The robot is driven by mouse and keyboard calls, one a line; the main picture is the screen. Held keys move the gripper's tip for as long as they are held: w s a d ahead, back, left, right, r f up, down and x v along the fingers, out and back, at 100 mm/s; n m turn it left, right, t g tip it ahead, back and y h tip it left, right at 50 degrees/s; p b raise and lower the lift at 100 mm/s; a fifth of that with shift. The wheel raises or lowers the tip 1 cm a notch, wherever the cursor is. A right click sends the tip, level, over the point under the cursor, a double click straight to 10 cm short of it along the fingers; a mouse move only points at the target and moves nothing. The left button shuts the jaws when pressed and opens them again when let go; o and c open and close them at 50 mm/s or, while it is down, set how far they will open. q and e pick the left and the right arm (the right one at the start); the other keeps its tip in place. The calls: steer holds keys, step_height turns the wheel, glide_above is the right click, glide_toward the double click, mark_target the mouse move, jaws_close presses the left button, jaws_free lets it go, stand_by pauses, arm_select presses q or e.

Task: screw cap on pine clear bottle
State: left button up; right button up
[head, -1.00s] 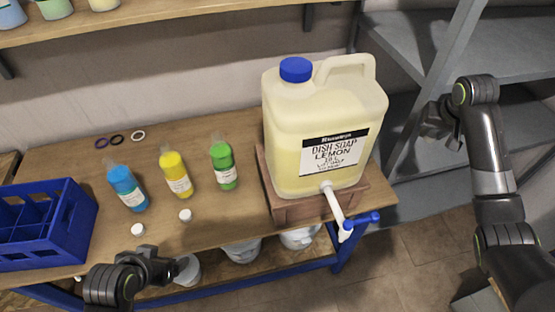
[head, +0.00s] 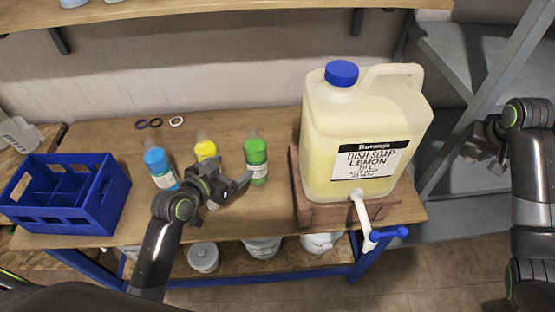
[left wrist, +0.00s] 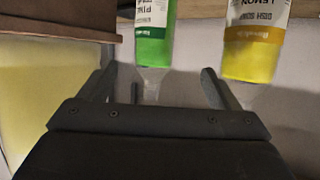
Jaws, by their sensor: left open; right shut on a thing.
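The pine bottle (head: 256,160) is green with a white label and a clear, capless top. It stands upright on the bench, right of the yellow bottle (head: 206,150) and the blue bottle (head: 160,168). My left gripper (head: 238,187) is open and empty, just in front of the green bottle. In the left wrist view the green bottle (left wrist: 154,45) appears inverted, its clear neck between my open fingers (left wrist: 158,88). A white cap (head: 212,205) shows partly under my left gripper. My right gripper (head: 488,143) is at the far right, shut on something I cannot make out.
A large lemon dish-soap canister (head: 365,130) with a tap stands on a wooden stand (head: 310,212) to the right. A blue crate (head: 65,210) is at the left. Several rings (head: 155,122) lie at the back. A grey shelf (head: 470,60) is beside my right arm.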

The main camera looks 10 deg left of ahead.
mark_target(248, 157)
arm_select(q)
steer(key=shift+p+x, duration=0.75)
steer(key=shift+x, duration=2.65)
arm_select(e)
steer(key=shift+r, duration=0.75)
arm_select(q)
steer(key=shift+d, duration=0.1)
steer(key=shift+w+d+f+p, duration=0.15)
steer(key=shift+w+d+p, duration=0.15)
steer(key=shift+w, duration=0.1)
arm_select(e)
steer(key=shift+r, duration=0.35)
arm_select(q)
steer(key=p+x, duration=0.1)
steer(key=x, duration=0.1)
steer(key=shift+w+d+f, duration=0.25)
steer(key=shift+d, duration=0.05)
arm_select(e)
steer(key=shift+r, duration=0.4)
arm_select(q)
steer(key=shift+w+d+f, duration=0.15)
steer(key=shift+w+f, duration=0.2)
steer(key=shift+w, duration=0.25)
steer(key=c, duration=1.5)
steer(key=shift+r, duration=0.1)
